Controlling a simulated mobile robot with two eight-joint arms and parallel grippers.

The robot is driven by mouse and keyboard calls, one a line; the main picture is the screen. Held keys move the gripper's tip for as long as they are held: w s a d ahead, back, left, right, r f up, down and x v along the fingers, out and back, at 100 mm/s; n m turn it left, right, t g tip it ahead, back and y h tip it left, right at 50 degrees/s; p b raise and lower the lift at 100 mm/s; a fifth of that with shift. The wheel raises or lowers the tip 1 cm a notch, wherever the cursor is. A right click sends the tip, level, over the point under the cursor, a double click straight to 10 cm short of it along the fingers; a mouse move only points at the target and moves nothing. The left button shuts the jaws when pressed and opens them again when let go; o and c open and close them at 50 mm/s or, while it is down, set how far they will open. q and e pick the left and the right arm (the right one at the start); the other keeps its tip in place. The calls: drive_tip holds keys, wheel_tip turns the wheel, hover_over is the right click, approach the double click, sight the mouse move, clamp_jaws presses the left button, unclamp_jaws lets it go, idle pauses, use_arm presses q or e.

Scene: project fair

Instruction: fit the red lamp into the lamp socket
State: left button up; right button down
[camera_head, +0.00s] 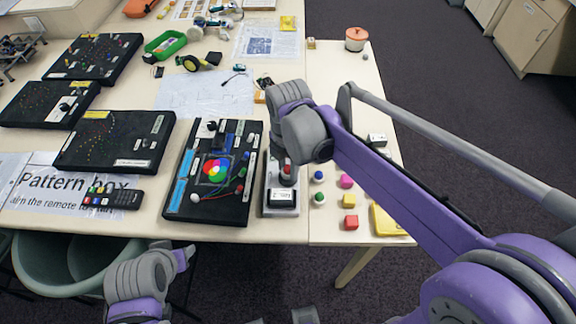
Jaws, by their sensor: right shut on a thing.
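My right gripper (286,163) points down over a grey lamp socket unit (282,203) with a white label, at the table's front. It is shut on the red lamp (287,171), which shows as a small red patch just below my wrist. My wrist and forearm hide the fingers and most of the lamp. I cannot tell whether the lamp touches the socket or is apart from it. My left gripper (184,258) is low at the front left, before the table edge and away from the lamp. Its fingers do not show clearly.
A black board with a colour disc (212,203) lies close left of the socket unit. Small coloured lamps, a red block (350,222) and a yellow box (387,221) lie to the right. A remote (112,197) lies at left. A grey-green bin (60,265) stands below the front edge.

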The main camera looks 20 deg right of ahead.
use_arm(q)
drive_tip(key=shift+s+f+b, duration=0.15)
drive_tip(key=shift+f+b, duration=0.25)
drive_tip(key=shift+f, duration=0.15)
use_arm(e)
drive_tip(key=shift+f, duration=0.65)
unclamp_jaws()
idle(0.5)
use_arm(q)
drive_tip(key=shift+r, duration=0.1)
use_arm(e)
drive_tip(key=shift+r, duration=0.1)
drive_tip(key=shift+r+p, duration=1.85)
drive_tip(key=shift+r, duration=1.6)
use_arm(q)
drive_tip(key=r, duration=0.1)
drive_tip(key=w+r, duration=0.1)
drive_tip(key=r, duration=0.1)
drive_tip(key=w+r, duration=0.1)
drive_tip(key=r, duration=0.1)
drive_tip(key=shift+w, duration=0.15)
use_arm(e)
drive_tip(key=shift+s, duration=0.1)
